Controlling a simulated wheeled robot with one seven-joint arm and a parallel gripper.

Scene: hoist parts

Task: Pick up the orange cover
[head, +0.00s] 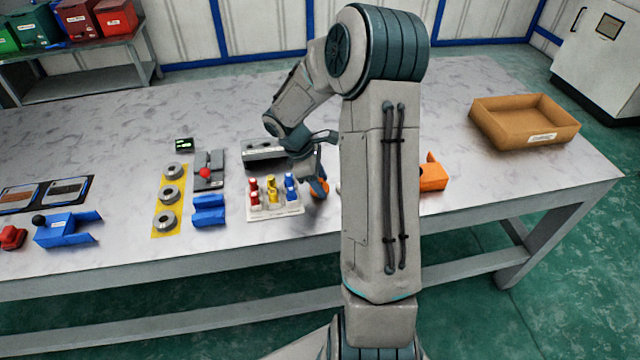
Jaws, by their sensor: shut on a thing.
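An orange piece, which looks like the orange cover (320,187), is at my gripper (317,174), just right of the white tray with coloured pegs. My gripper points down and is shut on this piece. The fingers and my arm hide part of it, and I cannot tell whether it touches the table. A second orange part (433,174) with a dark knob stands on the table right of my arm, partly hidden behind it.
The white peg tray (275,213) holds red, yellow and blue pegs close left of my gripper. A grey block (262,152) lies behind it. Blue parts (208,210) and a yellow strip with rings (157,195) are farther left. A cardboard box (523,120) stands at the right.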

